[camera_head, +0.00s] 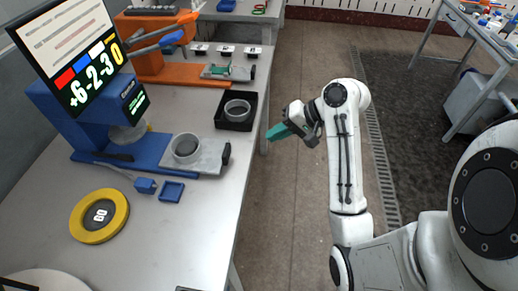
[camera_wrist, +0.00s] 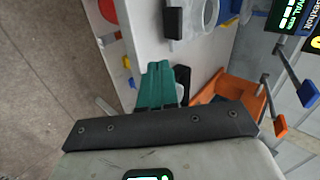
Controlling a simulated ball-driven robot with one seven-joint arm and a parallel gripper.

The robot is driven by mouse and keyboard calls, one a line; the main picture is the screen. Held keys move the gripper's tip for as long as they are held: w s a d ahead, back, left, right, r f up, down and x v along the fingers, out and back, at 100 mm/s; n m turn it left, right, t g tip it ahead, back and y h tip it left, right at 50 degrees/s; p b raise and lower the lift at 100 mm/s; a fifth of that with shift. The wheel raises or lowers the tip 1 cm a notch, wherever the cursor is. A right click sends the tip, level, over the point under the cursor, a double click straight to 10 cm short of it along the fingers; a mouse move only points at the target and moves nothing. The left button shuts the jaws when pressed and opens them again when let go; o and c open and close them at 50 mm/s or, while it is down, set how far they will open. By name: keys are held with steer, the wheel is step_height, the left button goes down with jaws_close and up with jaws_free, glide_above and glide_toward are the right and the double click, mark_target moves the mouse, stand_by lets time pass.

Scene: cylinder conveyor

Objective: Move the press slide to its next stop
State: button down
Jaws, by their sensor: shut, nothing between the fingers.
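The press slide (camera_head: 210,160) is a grey plate on the blue base of the press (camera_head: 85,120). It carries a grey ring (camera_head: 186,148) and has a black handle (camera_head: 226,153) at its right end. The ring sits out to the right of the press head. In the wrist view, the black handle (camera_wrist: 173,23) and part of the ring (camera_wrist: 209,14) show at the top. My gripper (camera_head: 272,133) has green fingers, shut and empty. It is off the table's right edge, apart from the handle. Its fingers also show in the wrist view (camera_wrist: 159,72).
A black tray (camera_head: 219,124) with a ring stands behind the slide. An orange press (camera_head: 165,72) is farther back.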

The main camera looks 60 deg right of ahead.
mark_target(180, 143)
steer(key=shift+m, duration=0.5)
steer(key=x, duration=1.1)
steer(key=shift+w+a+f+p, duration=0.15)
steer(key=shift+w+a+p, duration=0.05)
steer(key=shift+a+p, duration=0.2)
steer(key=shift+w+a, duration=0.2)
steer(key=shift+w, duration=0.45)
steer(key=w+a, duration=0.2)
steer(key=w, duration=0.3)
steer(key=w+a+p, duration=0.1)
steer(key=w+a, duration=0.1)
steer(key=w, duration=0.3)
steer(key=w+a+p, duration=0.1)
steer(key=w+a, duration=0.1)
steer(key=w, duration=0.4)
steer(key=shift+w, duration=0.3)
steer(key=shift+a, duration=0.1)
